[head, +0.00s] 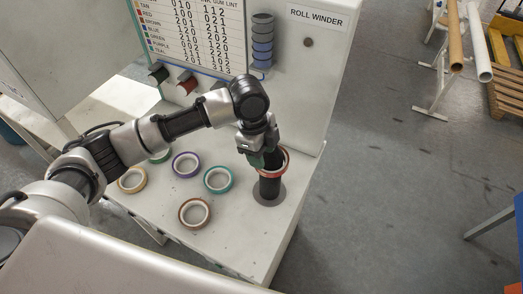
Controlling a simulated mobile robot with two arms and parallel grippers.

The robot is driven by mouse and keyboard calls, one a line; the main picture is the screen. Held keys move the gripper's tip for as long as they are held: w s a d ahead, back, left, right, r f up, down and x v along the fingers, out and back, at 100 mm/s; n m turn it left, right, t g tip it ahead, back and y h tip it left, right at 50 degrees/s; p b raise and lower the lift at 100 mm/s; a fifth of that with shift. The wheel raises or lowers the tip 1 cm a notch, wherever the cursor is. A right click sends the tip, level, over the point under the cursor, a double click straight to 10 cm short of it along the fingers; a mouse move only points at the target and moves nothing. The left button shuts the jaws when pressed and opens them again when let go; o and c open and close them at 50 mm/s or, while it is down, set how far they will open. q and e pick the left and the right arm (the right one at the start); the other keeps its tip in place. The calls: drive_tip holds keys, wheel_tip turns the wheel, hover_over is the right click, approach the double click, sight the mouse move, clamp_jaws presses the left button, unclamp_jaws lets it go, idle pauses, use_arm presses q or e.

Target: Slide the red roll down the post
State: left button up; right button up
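The red roll (287,161) is a thin ring at the upper part of the dark post (270,187). It looks to be around the post, well above the round grey base. The post stands upright near the right edge of the white table. My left gripper (260,159) points down at the roll's left rim and appears shut on it. The gripper hides the roll's far left side and the post's top. My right gripper is not in view.
Loose rolls lie left of the post: brown (194,213), teal (219,179), purple (186,164), yellow (132,179) and a partly hidden green one. Behind stands a white cabinet marked "ROLL WINDER" (316,18), a stack of dark and blue rolls (262,45) and a chart.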

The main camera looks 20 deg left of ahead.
use_arm(q)
wheel_tip(320, 180, up, 11)
drive_tip(key=a+b, duration=0.2)
drive_tip(key=shift+w+f+b, duration=0.2)
drive_tip(key=shift+b, duration=0.2)
drive_tip(key=shift+d, duration=0.1)
idle(0.8)
